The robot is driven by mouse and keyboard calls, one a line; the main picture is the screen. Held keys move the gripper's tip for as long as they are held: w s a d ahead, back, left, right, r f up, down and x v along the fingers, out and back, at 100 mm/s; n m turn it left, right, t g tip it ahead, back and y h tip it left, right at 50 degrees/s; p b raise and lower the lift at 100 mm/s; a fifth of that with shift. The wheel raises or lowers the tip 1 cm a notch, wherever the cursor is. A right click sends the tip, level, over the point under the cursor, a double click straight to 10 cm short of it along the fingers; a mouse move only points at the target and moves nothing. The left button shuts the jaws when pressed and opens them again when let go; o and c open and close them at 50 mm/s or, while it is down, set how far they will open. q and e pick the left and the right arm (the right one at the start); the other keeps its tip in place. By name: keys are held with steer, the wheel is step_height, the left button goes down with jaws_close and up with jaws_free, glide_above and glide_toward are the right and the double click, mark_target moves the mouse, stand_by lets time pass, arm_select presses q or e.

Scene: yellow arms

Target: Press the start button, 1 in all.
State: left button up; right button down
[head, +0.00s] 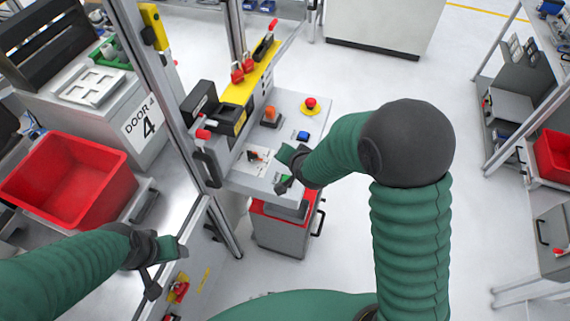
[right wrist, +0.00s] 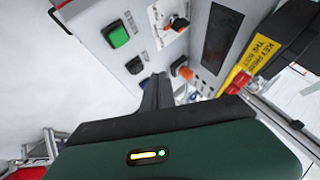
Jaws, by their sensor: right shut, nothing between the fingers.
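The control panel (head: 287,127) has a square green button (right wrist: 118,36) near its edge, clear in the right wrist view. In the head view a bit of bright green (head: 286,178) shows beside my right gripper (head: 283,187), partly hidden by it. My right gripper is shut and empty, low over the panel's near part. In the right wrist view its fingers (right wrist: 158,90) point at the panel, to the lower right of the green button and apart from it in the picture. My left gripper (head: 152,284) hangs at the lower left, away from the panel; its jaw opening is unclear.
The panel also carries a red mushroom button (head: 310,103), a blue button (head: 303,136), an orange switch (head: 270,116) and a rotary switch (head: 256,157). A metal post (head: 160,110) stands left of it. A red bin (head: 68,182) sits at the left.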

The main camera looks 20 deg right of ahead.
steer(key=a, duration=0.1)
steer(key=b, duration=0.4)
glide_above(286, 174)
steer(key=s, duration=0.2)
step_height(286, 174, down, 5)
steer(key=shift+s+d, duration=0.1)
steer(key=shift+s, duration=0.05)
step_height(286, 174, down, 3)
steer(key=b, duration=0.2)
steer(key=shift+s+f+b, duration=0.1)
steer(key=shift+s+b, duration=0.05)
steer(key=shift+b, duration=0.25)
steer(key=shift+a+f, duration=0.2)
steer(key=shift+a, duration=0.3)
arm_select(q)
steer(key=s+x, duration=0.1)
steer(key=x, duration=0.6)
steer(key=shift+s+a, duration=0.35)
steer(key=shift+s, duration=0.35)
arm_select(e)
steer(key=shift+d, duration=0.45)
arm_select(q)
steer(key=shift+a+f, duration=0.2)
steer(key=shift+a, duration=0.1)
arm_select(e)
steer(key=shift+a, duration=0.3)
arm_select(q)
steer(key=shift+d, duration=0.2)
arm_select(e)
steer(key=shift+d, duration=0.2)
